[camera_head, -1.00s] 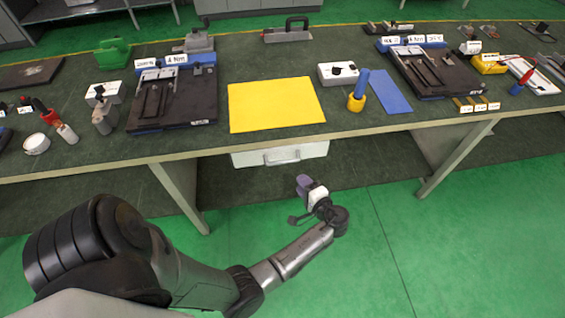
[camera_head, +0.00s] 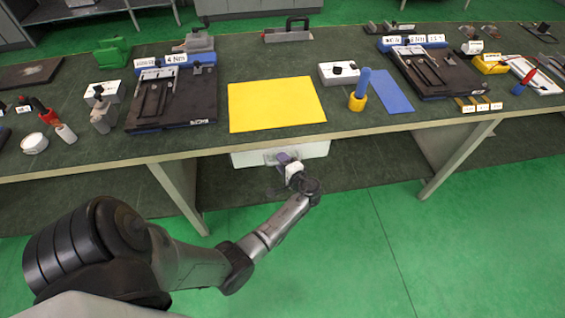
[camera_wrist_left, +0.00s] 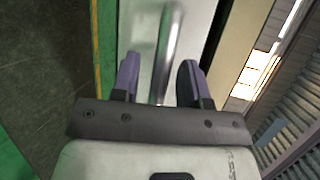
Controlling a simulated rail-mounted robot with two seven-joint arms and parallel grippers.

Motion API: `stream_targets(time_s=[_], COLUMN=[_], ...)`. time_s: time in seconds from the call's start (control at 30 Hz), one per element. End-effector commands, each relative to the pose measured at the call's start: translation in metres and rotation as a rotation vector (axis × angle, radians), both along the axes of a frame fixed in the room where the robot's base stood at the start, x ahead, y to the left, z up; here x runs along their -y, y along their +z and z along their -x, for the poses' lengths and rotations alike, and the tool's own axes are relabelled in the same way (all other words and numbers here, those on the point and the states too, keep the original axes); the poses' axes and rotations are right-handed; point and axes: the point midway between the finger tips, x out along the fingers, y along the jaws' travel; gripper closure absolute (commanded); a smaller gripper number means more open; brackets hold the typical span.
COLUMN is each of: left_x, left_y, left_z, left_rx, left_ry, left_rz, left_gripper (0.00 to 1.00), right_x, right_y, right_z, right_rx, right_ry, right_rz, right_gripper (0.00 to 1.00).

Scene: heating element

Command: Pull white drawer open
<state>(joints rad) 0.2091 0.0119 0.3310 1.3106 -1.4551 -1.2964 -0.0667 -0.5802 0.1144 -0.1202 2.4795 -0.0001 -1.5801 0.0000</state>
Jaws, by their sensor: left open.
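The white drawer (camera_head: 314,150) hangs under the workbench, below the yellow mat, and looks shut. My left gripper (camera_head: 284,158) is at the drawer's front and covers most of its handle in the head view. In the left wrist view, the metal bar handle (camera_wrist_left: 168,50) runs up from between the two purple-padded fingers of the left gripper (camera_wrist_left: 158,82). The fingers are apart, one on each side of the handle, with a gap visible on both sides. The drawer's white front (camera_wrist_left: 140,35) lies behind the handle. My right gripper is not in view.
The workbench edge (camera_head: 230,147) runs just above the drawer. On top are a yellow mat (camera_head: 275,104), a blue mat (camera_head: 391,92), a yellow-and-blue tool (camera_head: 358,98) and black fixtures (camera_head: 172,100). A table leg (camera_head: 180,190) stands left of the drawer. The green floor in front is clear.

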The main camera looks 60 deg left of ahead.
Motion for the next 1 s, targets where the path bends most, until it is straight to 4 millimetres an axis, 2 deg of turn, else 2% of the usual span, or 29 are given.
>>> stream_targets(time_s=[0.3, 0.7, 1.0], left_x=[-0.0011, -0.0009, -0.0008], left_y=[0.0000, -0.0001, -0.0002], left_z=[-0.0001, -0.0001, -0.0001], left_rx=[0.000, 0.000, 0.000], left_ry=[0.000, 0.000, 0.000], left_rz=[0.000, 0.000, 0.000], left_gripper=[0.61, 0.99, 1.00], right_x=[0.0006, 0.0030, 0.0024], right_y=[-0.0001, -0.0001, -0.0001], right_z=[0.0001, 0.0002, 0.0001], right_rx=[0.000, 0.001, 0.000], right_ry=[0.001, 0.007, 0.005], right_rz=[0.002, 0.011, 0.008], right_gripper=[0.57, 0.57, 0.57])
